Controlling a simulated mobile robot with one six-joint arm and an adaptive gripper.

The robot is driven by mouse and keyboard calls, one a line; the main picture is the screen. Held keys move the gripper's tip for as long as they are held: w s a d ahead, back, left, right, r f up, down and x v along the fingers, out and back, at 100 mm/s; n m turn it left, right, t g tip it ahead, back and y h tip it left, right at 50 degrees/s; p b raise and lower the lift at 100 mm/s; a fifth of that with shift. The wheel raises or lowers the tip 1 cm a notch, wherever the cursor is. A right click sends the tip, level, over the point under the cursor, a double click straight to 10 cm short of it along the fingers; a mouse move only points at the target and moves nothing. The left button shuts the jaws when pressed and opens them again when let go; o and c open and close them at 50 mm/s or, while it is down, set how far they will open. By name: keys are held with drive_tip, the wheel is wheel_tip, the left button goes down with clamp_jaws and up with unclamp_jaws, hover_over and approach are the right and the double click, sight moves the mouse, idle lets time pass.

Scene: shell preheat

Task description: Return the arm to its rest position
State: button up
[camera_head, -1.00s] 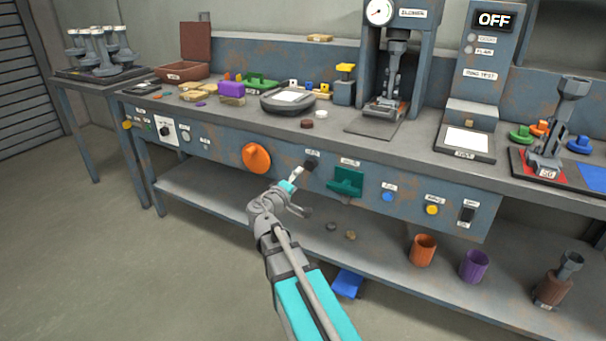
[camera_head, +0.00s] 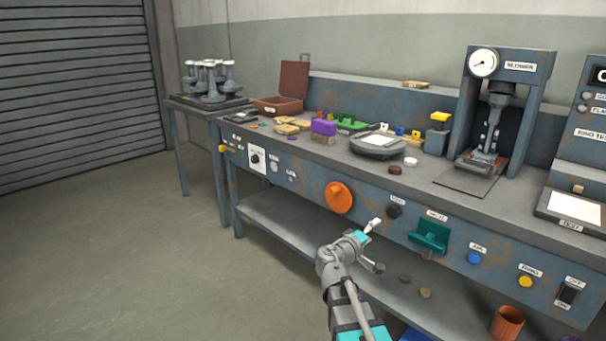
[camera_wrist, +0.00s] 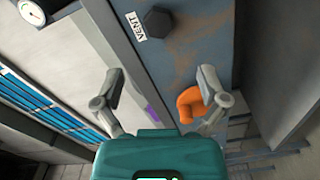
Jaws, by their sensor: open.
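In the head view my gripper (camera_head: 376,247) is open in front of the bench's front panel, below and left of the dark vent knob (camera_head: 393,211). Nothing is between its fingers. My arm reaches up to it from the bottom edge of the picture. In the wrist view the two grey fingers of my gripper (camera_wrist: 160,75) stand wide apart. Beyond them are the vent knob (camera_wrist: 158,20) and the orange handle (camera_wrist: 190,104). I cannot tell the exact gap between my gripper and the panel.
The orange handle (camera_head: 338,197) and a green holder (camera_head: 430,237) project from the panel on either side of my gripper. The lower shelf (camera_head: 290,226) runs beneath, with small lumps (camera_head: 425,293) and an orange cup (camera_head: 507,323). Open floor (camera_head: 130,240) lies to the left.

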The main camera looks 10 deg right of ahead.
drive_tip(key=s+a+f+m+g+y+p, duration=0.15)
drive_tip(key=s+f+m+g+y, duration=0.25)
drive_tip(key=s+f+g+y, duration=0.45)
drive_tip(key=s+a+f+g+y+p, duration=0.1)
drive_tip(key=s+a+f+g+y, duration=0.2)
drive_tip(key=s+a+f+y, duration=0.55)
wheel_tip(320, 180, up, 39)
drive_tip(key=a+h+p, duration=0.2)
drive_tip(key=p, duration=3.5)
drive_tip(key=shift+s+a+h+p, duration=0.25)
drive_tip(key=shift+s+h+p, duration=0.1)
drive_tip(key=shift+s+h, duration=0.05)
drive_tip(key=shift+f+t, duration=0.15)
drive_tip(key=shift+t, duration=0.1)
